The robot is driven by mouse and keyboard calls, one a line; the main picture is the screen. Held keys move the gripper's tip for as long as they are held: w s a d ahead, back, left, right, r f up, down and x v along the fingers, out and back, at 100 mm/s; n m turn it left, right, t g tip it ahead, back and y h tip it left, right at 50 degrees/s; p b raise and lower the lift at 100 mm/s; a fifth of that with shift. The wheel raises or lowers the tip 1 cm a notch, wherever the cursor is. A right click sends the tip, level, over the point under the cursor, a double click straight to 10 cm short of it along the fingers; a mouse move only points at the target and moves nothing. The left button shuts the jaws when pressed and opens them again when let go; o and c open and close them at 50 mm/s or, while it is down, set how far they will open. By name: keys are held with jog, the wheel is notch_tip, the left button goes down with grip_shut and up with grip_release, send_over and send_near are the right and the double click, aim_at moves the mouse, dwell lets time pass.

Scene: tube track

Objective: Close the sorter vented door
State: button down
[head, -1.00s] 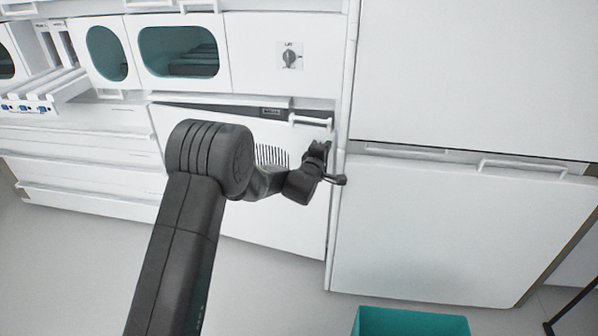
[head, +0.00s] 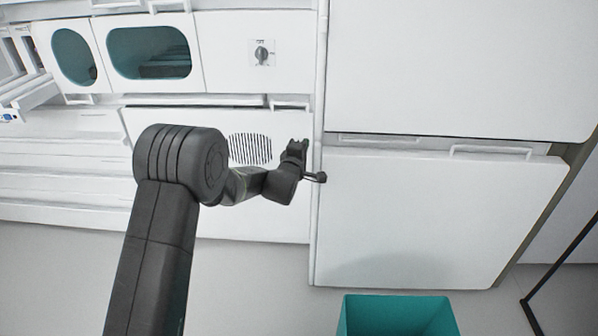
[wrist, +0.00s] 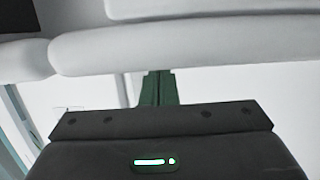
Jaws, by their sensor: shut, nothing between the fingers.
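The sorter vented door (head: 215,220) is a white panel with a patch of dark vent slots, low in the cabinet at the middle of the head view. In the wrist view, the shut fingers (wrist: 158,88) point at a blurred white bar. My arm hides the door's left part.
Above the door are teal-lined windows (head: 148,52) and a dial (head: 262,54). A large white door (head: 425,220) with a handle stands to the right. A teal bin (head: 398,315) is on the floor at the front. A dark thin frame (head: 535,312) stands at lower right.

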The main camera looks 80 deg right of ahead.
jog(key=s+a+p, duration=0.1)
jog(key=s+a, duration=0.1)
jog(key=a, duration=0.6)
jog(key=shift+a, duration=0.25)
jog(key=shift+w+d, duration=0.1)
